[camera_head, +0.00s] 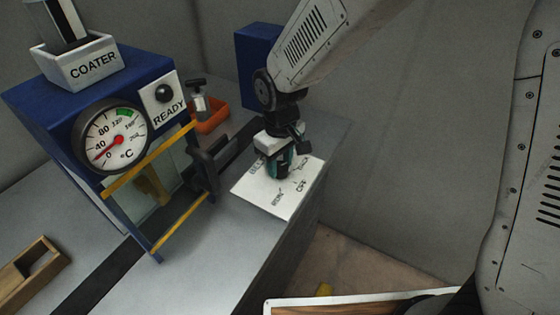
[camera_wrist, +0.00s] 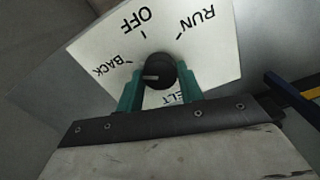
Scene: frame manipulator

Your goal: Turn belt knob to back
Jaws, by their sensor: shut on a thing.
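The belt knob (camera_wrist: 158,71) is a round black knob on a white panel (camera_wrist: 200,60) lettered RUN, OFF, BACK and a partly hidden BELT. Its pale pointer line aims left, on the BACK side, slightly below the BACK tick in the wrist view. My gripper (camera_wrist: 160,82) has its two teal fingers on either side of the knob and is shut on it. In the head view my gripper (camera_head: 282,166) reaches down onto the panel (camera_head: 262,198) and hides the knob.
A blue coater (camera_head: 60,110) with a dial gauge (camera_head: 113,137) and a READY lamp (camera_head: 163,93) stands left. An orange tray (camera_head: 212,120) and a wooden box (camera_head: 30,270) are on the bench. The bench edge lies right of the panel.

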